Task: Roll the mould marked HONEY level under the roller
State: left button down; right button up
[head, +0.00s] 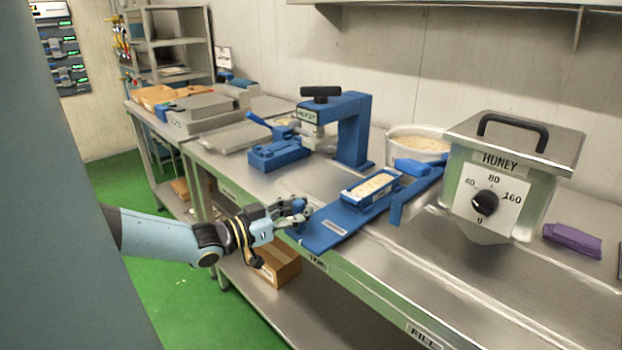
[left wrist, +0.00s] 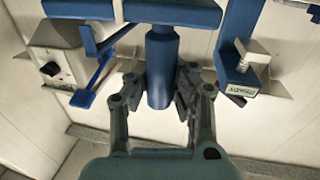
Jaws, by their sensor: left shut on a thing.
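A blue mould (head: 352,197) filled with pale, speckled nougat lies on a long blue board (head: 318,240) on the steel bench in the head view. Small labels on both are too small to read. A blue roller frame (head: 408,190) stands at the mould's right end; its roller is not clearly visible. My left gripper (head: 298,211) is at the board's left end. In the left wrist view its fingers (left wrist: 161,92) are shut around a blue upright cylinder (left wrist: 160,70), like a handle, below a blue bar. My right gripper is not in view.
A steel kettle (head: 460,160) marked HONEY with a dial stands right of the roller frame. A pot of nougat (head: 418,132) is behind it. A blue press (head: 355,135) and a blue lever device (head: 278,155) stand behind the board. A purple cloth (head: 573,240) lies far right.

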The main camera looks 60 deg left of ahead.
pick_arm(q)
jog(key=shift+s+f, duration=0.25)
jog(key=shift+f, duration=0.1)
jog(key=c, duration=1.6)
grip_release()
jog(key=o, duration=0.4)
jog(key=shift+s+r, duration=0.2)
jog(key=shift+s, duration=0.05)
jog(key=shift+o, duration=0.6)
jog(key=shift+w, duration=0.2)
jog(key=s, duration=1.2)
jog(key=shift+d, duration=0.25)
